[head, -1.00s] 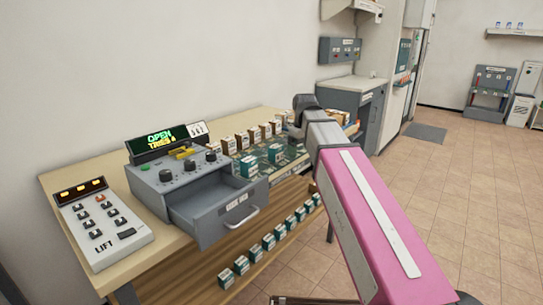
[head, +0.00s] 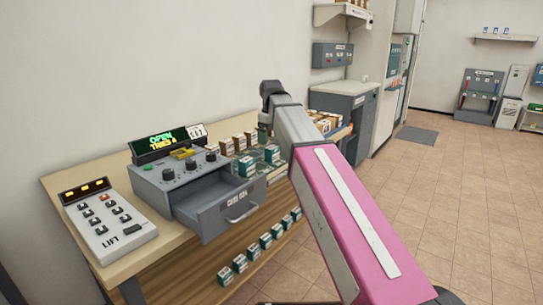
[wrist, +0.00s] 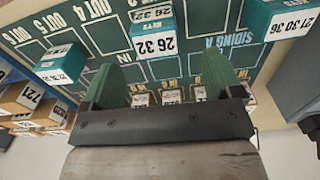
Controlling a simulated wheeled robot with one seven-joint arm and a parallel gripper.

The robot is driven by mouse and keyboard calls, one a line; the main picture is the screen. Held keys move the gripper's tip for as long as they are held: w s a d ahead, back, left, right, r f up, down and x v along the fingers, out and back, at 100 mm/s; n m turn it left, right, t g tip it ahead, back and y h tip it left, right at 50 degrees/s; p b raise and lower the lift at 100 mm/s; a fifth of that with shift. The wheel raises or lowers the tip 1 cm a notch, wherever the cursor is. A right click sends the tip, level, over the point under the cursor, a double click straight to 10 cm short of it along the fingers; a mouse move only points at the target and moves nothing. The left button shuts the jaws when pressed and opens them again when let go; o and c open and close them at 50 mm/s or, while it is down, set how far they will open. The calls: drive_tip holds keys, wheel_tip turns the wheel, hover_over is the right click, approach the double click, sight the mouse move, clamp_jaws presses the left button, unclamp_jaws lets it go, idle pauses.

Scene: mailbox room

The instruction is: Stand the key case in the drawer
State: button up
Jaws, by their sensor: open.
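Several teal-and-white key cases stand on the green track board (wrist: 120,15). One marked 26 32 (wrist: 152,30) lies ahead between my fingers in the wrist view. Another (wrist: 62,65) is at left and one marked 27 30 36 (wrist: 285,20) at right. My gripper (wrist: 160,82) is open, with its green fingers apart and nothing held. In the head view my arm hides most of the gripper over the board's far part. The drawer (head: 238,208) of the grey control box is pulled out, and its visible inside looks empty. A teal case (head: 247,166) stands just behind it.
The control box (head: 165,178) has knobs and a display reading OPEN, TRIES 4. A lift panel (head: 108,225) lies at left. Brown cases (head: 227,147) line the table's back, and teal cases (head: 240,262) fill a lower shelf. The tiled floor at right is clear.

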sight(272, 147)
drive_tip(key=shift+w+d+f, duration=0.1)
drive_tip(key=shift+d+f, duration=0.05)
drive_tip(key=shift+f, duration=1.45)
drive_tip(key=shift+d+f, duration=0.1)
drive_tip(key=shift+f, duration=1.45)
drive_tip(key=c, duration=1.1)
